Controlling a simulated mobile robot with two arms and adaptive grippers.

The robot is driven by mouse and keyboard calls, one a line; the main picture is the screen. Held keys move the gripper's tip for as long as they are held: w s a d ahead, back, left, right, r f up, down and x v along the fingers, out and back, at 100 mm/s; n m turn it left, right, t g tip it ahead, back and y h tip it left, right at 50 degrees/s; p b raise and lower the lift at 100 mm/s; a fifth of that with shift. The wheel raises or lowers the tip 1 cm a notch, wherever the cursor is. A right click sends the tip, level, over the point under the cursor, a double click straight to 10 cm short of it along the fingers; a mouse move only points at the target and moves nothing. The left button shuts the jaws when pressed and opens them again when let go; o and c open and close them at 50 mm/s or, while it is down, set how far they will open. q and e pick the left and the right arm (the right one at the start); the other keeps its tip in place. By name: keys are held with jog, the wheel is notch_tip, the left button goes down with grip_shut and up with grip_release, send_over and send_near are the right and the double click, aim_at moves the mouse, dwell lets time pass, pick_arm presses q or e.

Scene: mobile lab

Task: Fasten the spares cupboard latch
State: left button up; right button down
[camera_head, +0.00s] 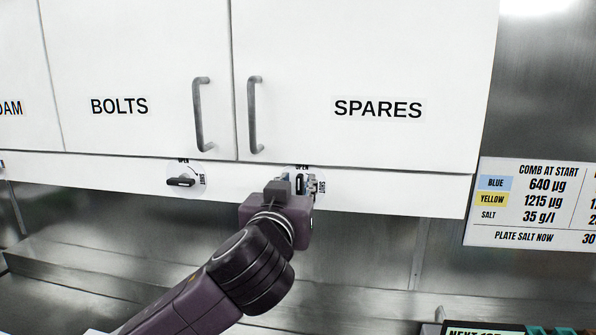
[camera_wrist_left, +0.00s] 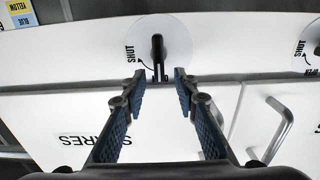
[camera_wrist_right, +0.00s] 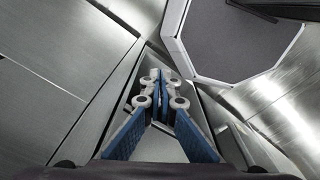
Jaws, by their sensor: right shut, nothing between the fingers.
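The spares cupboard (camera_head: 372,75) has a white door marked SPARES, which looks closed. Its latch is a dark handle (camera_wrist_left: 157,50) on a round white dial (camera_wrist_left: 178,38) below the door. The handle stands upright, in line with the OPEN mark in the head view. SHUT is a quarter turn away, at the right in the head view. My left gripper (camera_head: 303,184) is in front of the dial and partly hides it. In the left wrist view its fingers (camera_wrist_left: 160,75) are open, one on each side of the handle, with gaps. My right gripper (camera_wrist_right: 162,76) is shut and empty.
The bolts cupboard (camera_head: 140,60) is to the left, with its own latch (camera_head: 181,182) lying level. Two grey door handles (camera_head: 254,115) (camera_head: 203,115) hang above the latches. A notice (camera_head: 530,203) is at the right. The right wrist view shows metal surfaces and a grey octagonal panel (camera_wrist_right: 235,38).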

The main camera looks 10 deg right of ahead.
pick_arm(q)
jog(key=shift+w+d, duration=0.3)
jog(key=shift+w, duration=0.35)
grip_shut()
